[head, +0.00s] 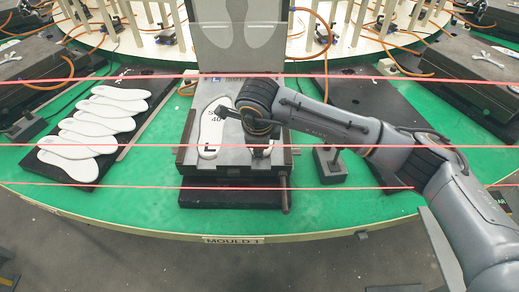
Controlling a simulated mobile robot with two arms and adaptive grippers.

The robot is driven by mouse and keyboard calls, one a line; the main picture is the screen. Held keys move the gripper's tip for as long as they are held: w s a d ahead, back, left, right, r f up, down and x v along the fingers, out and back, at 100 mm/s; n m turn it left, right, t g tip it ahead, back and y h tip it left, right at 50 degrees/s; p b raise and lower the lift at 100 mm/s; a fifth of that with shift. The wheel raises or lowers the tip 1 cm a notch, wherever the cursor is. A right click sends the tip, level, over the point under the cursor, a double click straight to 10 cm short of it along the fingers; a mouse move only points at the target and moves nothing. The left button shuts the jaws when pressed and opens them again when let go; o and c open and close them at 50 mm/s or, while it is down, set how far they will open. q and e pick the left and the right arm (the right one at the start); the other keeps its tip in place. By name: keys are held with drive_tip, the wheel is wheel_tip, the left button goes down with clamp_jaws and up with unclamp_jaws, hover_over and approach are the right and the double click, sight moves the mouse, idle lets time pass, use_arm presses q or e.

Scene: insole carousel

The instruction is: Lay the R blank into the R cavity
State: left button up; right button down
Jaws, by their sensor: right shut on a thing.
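The open mould (184,150) lies at the middle of the green table, with a white insole blank (208,138) in its left cavity. My right gripper (256,140) is over the right half of the mould, where the R cavity is, and hides most of it. It is shut on the R blank (262,152), of which only a small pale part shows below the gripper. Whether that blank touches the cavity floor cannot be told. My left gripper is not in view.
The raised mould lid (240,50) with foot shapes stands behind. Several white insoles lie in a row on a black mat (128,138) at the left. A small dark block (329,166) stands right of the mould. Red lines cross the view over the table.

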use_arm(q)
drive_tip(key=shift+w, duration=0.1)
use_arm(e)
drive_tip(key=shift+s+d+f, duration=0.1)
drive_tip(key=shift+s+f, duration=0.2)
drive_tip(key=shift+f, duration=0.3)
drive_tip(key=c, duration=1.4)
unclamp_jaws()
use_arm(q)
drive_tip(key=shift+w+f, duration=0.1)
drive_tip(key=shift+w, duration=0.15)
use_arm(e)
drive_tip(key=shift+o, duration=0.2)
drive_tip(key=shift+w, duration=0.3)
drive_tip(key=shift+r, duration=0.15)
drive_tip(key=shift+r, duration=0.2)
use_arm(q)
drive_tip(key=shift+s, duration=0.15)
use_arm(e)
drive_tip(key=v, duration=1.1)
drive_tip(key=shift+r, duration=0.3)
drive_tip(key=shift+s, duration=0.1)
